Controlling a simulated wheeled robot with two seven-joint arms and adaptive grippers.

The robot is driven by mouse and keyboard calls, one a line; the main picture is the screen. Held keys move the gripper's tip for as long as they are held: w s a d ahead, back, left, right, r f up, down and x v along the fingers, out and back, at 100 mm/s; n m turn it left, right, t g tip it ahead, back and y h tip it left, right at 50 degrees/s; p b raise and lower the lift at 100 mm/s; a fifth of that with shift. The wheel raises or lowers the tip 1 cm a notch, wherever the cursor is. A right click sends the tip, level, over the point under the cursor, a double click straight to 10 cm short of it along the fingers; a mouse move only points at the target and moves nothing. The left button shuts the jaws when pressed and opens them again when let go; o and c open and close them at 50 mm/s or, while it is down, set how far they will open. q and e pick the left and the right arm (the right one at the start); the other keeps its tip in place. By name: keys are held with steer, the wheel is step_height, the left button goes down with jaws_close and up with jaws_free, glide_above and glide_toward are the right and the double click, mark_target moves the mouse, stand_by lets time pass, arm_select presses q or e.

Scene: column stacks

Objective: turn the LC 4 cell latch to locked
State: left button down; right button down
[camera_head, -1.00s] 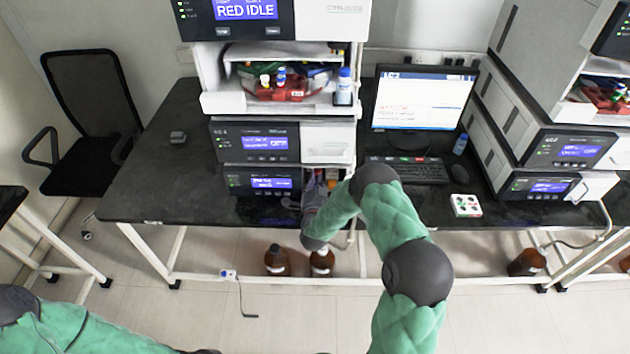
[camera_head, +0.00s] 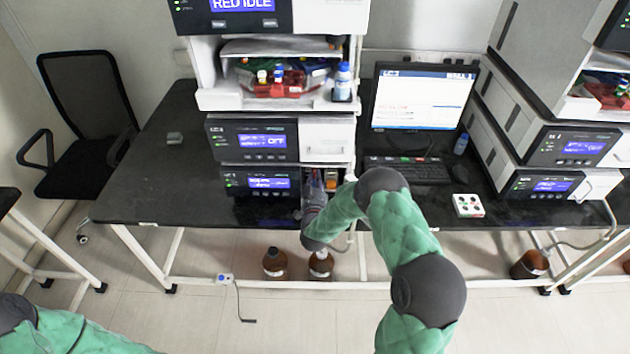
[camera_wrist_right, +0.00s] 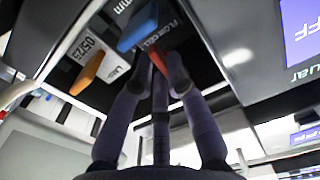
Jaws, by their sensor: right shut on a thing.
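The central instrument stack (camera_head: 262,160) stands on the black bench, with an open compartment at the right of its lowest unit. My right gripper (camera_head: 316,188) reaches into that compartment; its fingertips are small and partly hidden in the head view. In the right wrist view, my right gripper (camera_wrist_right: 158,66) is closed on a red lever (camera_wrist_right: 158,63) beside a "FLOW CELL" label; this appears to be the cell latch. The fingers cover part of it, and I cannot tell its exact angle. My left gripper is out of view.
A blue lever (camera_wrist_right: 138,28) and an orange lever (camera_wrist_right: 88,73) are close to the right fingers. Brown bottles (camera_head: 275,263) stand on the floor below the bench. A monitor (camera_head: 424,98) and a white box with round spots (camera_head: 467,205) are right of the stack.

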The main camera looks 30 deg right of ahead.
steer(key=shift+n, duration=0.6)
steer(key=c, duration=1.2)
jaws_free()
steer(key=v, duration=1.2)
